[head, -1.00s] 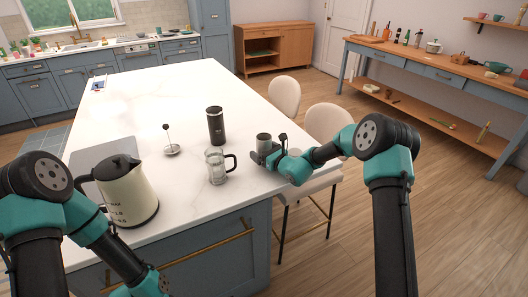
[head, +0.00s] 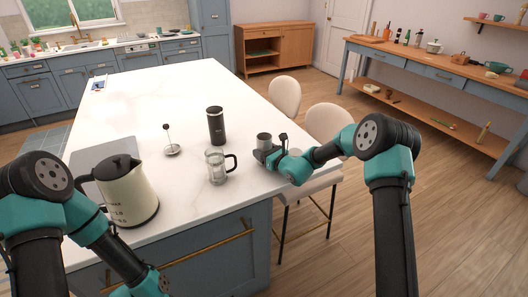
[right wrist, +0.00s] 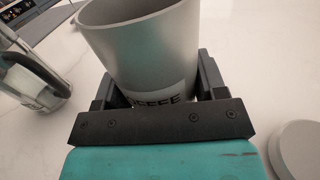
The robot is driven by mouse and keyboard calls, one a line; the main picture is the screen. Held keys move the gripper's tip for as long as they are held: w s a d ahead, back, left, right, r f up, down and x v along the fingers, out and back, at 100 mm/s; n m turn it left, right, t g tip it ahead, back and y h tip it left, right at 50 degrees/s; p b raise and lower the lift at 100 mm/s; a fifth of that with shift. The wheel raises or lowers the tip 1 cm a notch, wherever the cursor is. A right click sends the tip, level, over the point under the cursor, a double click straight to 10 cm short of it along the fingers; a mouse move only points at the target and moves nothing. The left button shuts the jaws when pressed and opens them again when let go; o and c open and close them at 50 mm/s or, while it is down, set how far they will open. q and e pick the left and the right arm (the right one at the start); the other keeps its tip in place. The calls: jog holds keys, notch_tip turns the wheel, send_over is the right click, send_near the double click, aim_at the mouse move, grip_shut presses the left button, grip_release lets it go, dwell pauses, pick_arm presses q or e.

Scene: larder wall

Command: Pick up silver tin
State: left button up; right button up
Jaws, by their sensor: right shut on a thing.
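The silver tin (head: 264,140) is an open, empty-looking grey metal cylinder with a label near its lower part. It is at the right side of the white island. My right gripper (head: 262,156) is shut on it, and in the right wrist view the tin (right wrist: 145,45) stands between the two fingers (right wrist: 155,88). The gripper hides its lower part, so I cannot tell whether its base touches the counter. My left arm is at the lower left of the head view; its gripper is out of the frame.
A glass press jug (head: 216,166) stands left of the tin, with a dark tumbler (head: 216,126) behind it. A plunger (head: 171,150) and a cream kettle (head: 130,192) are further left. A round lid (right wrist: 298,150) lies right of my gripper. The island's far part is mostly clear.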

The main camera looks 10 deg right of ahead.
aim_at(269, 146)
jog(key=shift+r, duration=0.65)
notch_tip(269, 146, up, 2)
jog(key=shift+r, duration=0.1)
jog(key=s+a+r, duration=0.1)
jog(key=s+a, duration=0.2)
jog(key=s, duration=1.2)
jog(key=shift+s+a+r, duration=0.2)
jog(key=shift+s, duration=0.1)
